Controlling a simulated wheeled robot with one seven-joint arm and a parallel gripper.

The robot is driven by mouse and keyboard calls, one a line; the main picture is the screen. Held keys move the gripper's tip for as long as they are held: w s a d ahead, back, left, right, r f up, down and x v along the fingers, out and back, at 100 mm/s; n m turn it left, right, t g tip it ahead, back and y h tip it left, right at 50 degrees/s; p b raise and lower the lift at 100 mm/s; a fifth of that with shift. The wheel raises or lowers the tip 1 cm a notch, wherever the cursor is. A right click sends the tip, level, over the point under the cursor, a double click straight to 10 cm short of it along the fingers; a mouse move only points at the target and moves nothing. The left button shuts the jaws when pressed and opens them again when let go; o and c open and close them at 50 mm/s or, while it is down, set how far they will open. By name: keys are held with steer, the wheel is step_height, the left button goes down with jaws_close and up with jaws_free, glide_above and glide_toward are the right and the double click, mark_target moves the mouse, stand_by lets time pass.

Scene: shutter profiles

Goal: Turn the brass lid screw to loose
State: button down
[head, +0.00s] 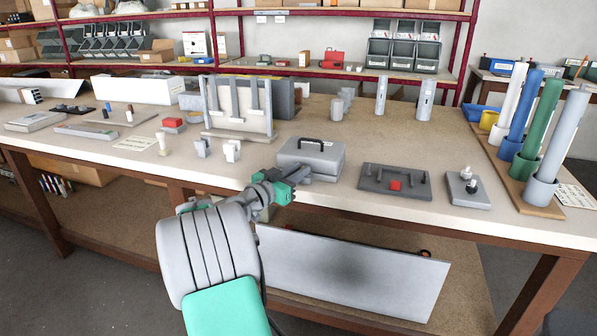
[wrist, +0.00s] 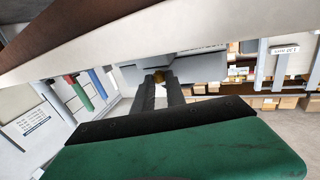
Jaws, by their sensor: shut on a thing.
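The grey box with a dark carry handle (head: 318,155) stands near the front edge of the workbench, and its lid looks closed. My gripper (head: 302,178) is low at the front left of the box, reaching in from the front. In the wrist view, the two dark fingers (wrist: 159,84) are shut on the small brass lid screw (wrist: 158,75). The screw sits at the face of the grey box (wrist: 195,67). In the head view the screw is hidden, and I cannot tell how far it is turned.
The bench edge (head: 400,217) runs close below my gripper.

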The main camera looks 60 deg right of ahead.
steer(key=shift+t, duration=0.3)
steer(key=n+t, duration=0.1)
steer(key=n+t+p, duration=0.1)
steer(key=t, duration=0.1)
steer(key=s+n+t+p, duration=0.1)
steer(key=shift+r+t, duration=0.35)
steer(key=shift+t, duration=0.05)
steer(key=shift+s+n+t+p, duration=0.25)
steer(key=shift+n+t+p, duration=0.65)
steer(key=shift+t, duration=0.2)
steer(key=shift+s+d+f+n+t+y+p, duration=0.1)
steer(key=shift+n+t+y+p, duration=0.1)
steer(key=shift+n+t, duration=0.25)
steer(key=shift+s+d+f+n+t+y+p, duration=0.1)
steer(key=shift+n+t+p, duration=0.15)
steer(key=shift+t, duration=0.3)
steer(key=n+t+b, duration=0.1)
steer(key=t+y+b, duration=0.1)
steer(key=shift+s+f+n+t, duration=0.1)
steer(key=shift+f+n+t, duration=0.2)
steer(key=shift+n, duration=0.1)
steer(key=shift+n+t+y+b, duration=0.4)
steer(key=shift+t+b, duration=0.2)
steer(key=shift+b, duration=0.5)
steer(key=shift+r+n+t+y+b, duration=0.15)
steer(key=shift+n+t+y+b, duration=0.15)
steer(key=shift+n+t, duration=0.15)
